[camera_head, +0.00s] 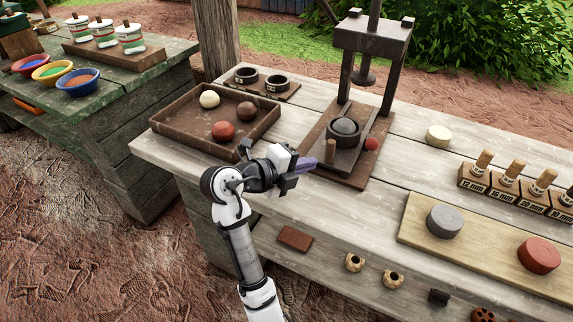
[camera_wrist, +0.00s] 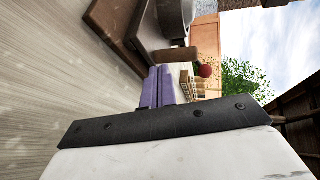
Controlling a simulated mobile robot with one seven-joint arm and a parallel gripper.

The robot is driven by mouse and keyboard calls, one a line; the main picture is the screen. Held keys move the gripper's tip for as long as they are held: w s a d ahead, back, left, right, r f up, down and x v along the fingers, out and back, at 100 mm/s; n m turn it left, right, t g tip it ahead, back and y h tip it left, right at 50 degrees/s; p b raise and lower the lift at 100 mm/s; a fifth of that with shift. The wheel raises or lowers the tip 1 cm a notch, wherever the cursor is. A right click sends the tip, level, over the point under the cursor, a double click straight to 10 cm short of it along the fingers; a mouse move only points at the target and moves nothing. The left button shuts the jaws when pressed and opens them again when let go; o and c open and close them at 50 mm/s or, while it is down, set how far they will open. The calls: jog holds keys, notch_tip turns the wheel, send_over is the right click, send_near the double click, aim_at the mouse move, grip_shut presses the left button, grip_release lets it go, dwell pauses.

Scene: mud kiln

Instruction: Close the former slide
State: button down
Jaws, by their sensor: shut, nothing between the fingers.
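The former (camera_head: 375,38) is a dark press frame with a ram hanging between two posts, on a brown base board. Its slide (camera_head: 350,150) is a dark plate bearing a round grey die (camera_head: 345,126). The slide sticks out toward the front, with the die forward of the ram. A wooden peg handle (camera_head: 331,149) stands at its front end; in the wrist view the handle (camera_wrist: 174,55) shows just past my fingers. My gripper (camera_head: 309,163) has its purple fingers together and empty, just left of and in front of the handle. It also shows in the wrist view (camera_wrist: 158,87).
A brown tray (camera_head: 170,125) with three balls lies left of my gripper. A board with two discs (camera_head: 480,255) and several labelled wooden-handled stamps (camera_head: 505,180) lie right. Bare tabletop lies in front of the former.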

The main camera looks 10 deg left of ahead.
jog(key=shift+w+d, duration=0.95)
